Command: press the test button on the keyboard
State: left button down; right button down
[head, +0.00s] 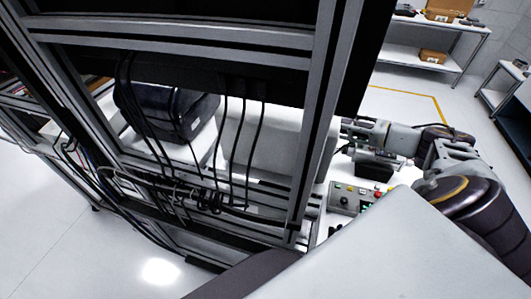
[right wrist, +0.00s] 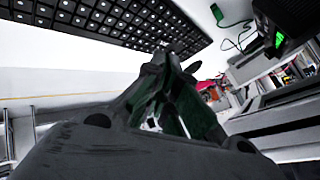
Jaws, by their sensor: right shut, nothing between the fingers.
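The black keyboard (right wrist: 125,22) with small pale marks on its keys runs across the top of the right wrist view, tilted in the picture. No key can be singled out as the test button. My right gripper (right wrist: 172,62) is shut and empty, its dark fingertips just below the keyboard's lower edge in the picture. I cannot tell whether they touch it. In the head view my right arm comes in from the right, and its front end is partly hidden behind a metal post. I cannot make out the keyboard there. My left gripper is not in view.
A metal frame (head: 320,95) with hanging black cables blocks much of the head view. Behind it are a black case (head: 168,108) and a pale block. A control box (head: 350,198) with coloured buttons sits near my right arm.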

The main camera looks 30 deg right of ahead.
jog(key=shift+f, duration=2.55)
jog(key=shift+f+b, duration=0.7)
jog(key=shift+f, duration=0.75)
jog(key=shift+f, duration=0.8)
jog(key=shift+r, duration=0.1)
jog(key=shift+r+p, duration=0.75)
jog(key=shift+r, duration=0.1)
jog(key=shift+r, duration=2.4)
